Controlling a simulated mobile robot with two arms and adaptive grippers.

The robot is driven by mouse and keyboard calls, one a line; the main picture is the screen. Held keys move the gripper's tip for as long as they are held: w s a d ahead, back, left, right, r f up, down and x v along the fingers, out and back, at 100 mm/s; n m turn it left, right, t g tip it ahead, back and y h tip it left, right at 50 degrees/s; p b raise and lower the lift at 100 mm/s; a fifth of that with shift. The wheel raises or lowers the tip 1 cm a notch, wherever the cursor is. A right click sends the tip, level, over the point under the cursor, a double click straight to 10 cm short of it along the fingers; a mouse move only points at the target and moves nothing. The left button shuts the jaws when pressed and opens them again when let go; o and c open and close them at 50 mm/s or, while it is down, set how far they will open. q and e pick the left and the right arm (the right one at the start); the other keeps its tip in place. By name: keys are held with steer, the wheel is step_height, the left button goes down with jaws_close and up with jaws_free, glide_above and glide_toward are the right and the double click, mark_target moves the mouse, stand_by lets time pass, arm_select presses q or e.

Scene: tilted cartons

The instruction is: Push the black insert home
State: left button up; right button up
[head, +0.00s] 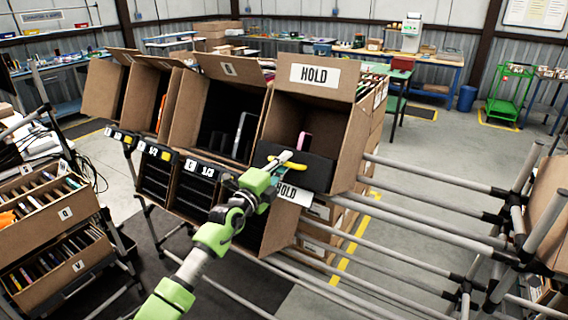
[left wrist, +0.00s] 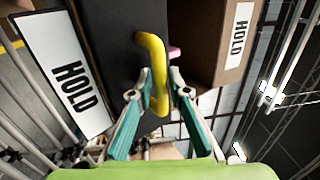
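The black insert (head: 318,172) is at the mouth of the tilted carton (head: 340,118) whose raised flap reads HOLD. Its dark front stands out past the carton's front edge, above a lower HOLD label (head: 291,194). A yellow handle (head: 294,165) sits on its front; the handle also shows in the left wrist view (left wrist: 158,100). My left gripper (head: 277,160) is at this handle. In the left wrist view its teal fingers (left wrist: 160,78) lie close on both sides of the handle and look shut on it. My right gripper is out of view.
A pink item (head: 304,141) shows inside the HOLD carton. More tilted open cartons (head: 190,125) stand close on the left. Grey rails (head: 430,175) run to the right toward another carton (head: 552,215). Small bin cartons (head: 60,215) stand at lower left.

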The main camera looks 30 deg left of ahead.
arm_select(q)
jaws_close()
steer(key=shift+w+f+b, duration=0.55)
steer(key=shift+w+b, duration=0.15)
steer(key=shift+b, duration=0.2)
steer(key=shift+w+d+f+b, duration=0.1)
steer(key=shift+w+f+b, duration=0.2)
steer(key=shift+w, duration=0.2)
steer(key=shift+w+d+f+b, duration=0.15)
steer(key=shift+w+b, duration=0.15)
steer(key=shift+w, duration=0.15)
steer(key=shift+a+r, duration=0.1)
steer(key=shift+c, duration=0.2)
jaws_free()
steer(key=shift+o, duration=0.2)
